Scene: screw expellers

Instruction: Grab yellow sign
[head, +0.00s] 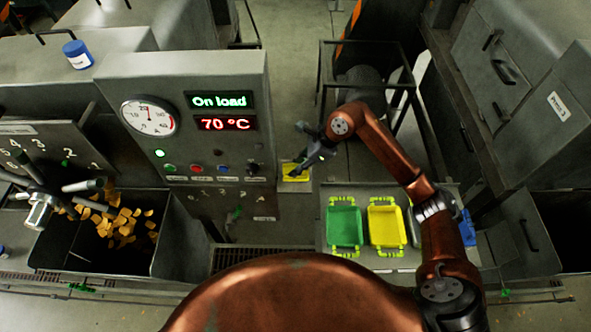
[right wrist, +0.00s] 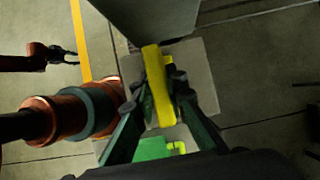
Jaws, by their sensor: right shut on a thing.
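The yellow sign (head: 297,173) shows in the head view as a small yellow patch beside the grey control cabinet. My right gripper (head: 303,163) is over it and hides part of it. In the right wrist view the sign (right wrist: 158,88) is a narrow yellow piece between the fingers of my right gripper (right wrist: 159,95), which is shut on it. I cannot tell whether it touches the surface under it. What looks like my left gripper (right wrist: 70,56) shows small at the left of the right wrist view, away from the sign; its opening is too small to judge.
The control cabinet (head: 180,78) stands just left of the sign. A green tray (head: 344,227) and a yellow tray (head: 386,226) sit on a grey table below right. A black metal frame (head: 322,75) stands behind my right arm. A bin of orange chips (head: 125,228) is at left.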

